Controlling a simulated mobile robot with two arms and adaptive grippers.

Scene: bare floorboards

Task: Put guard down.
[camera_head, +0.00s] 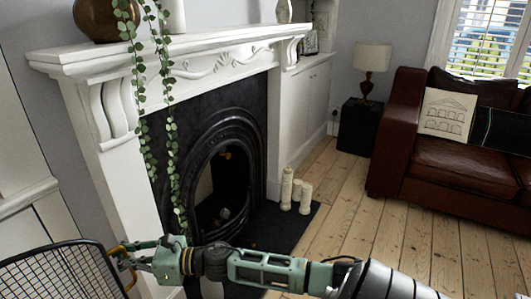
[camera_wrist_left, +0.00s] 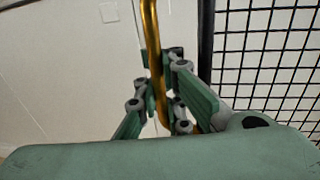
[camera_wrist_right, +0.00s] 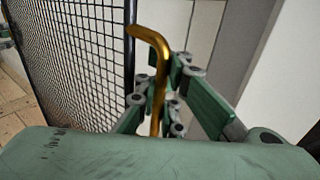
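The guard (camera_head: 62,274) is a black wire-mesh fire screen with brass handles at its sides. It stands at the lower left of the head view, left of the fireplace, its lower part cut off by the frame. My right gripper (camera_head: 128,257) is closed around its right brass handle (camera_wrist_right: 157,50), with the mesh (camera_wrist_right: 85,55) beside it. In the left wrist view my left gripper (camera_wrist_left: 163,60) is closed around the other brass handle (camera_wrist_left: 150,22), with the mesh (camera_wrist_left: 265,60) to the right. Whether the guard touches the floor is hidden.
The fireplace (camera_head: 213,150) with a dark hearth slab (camera_head: 275,228) is ahead. Cream candles (camera_head: 287,190) stand at its right end. A trailing plant (camera_head: 172,130) hangs from the mantel (camera_head: 150,55). Open floorboards (camera_head: 375,228) lie right, before a red leather sofa (camera_head: 455,165).

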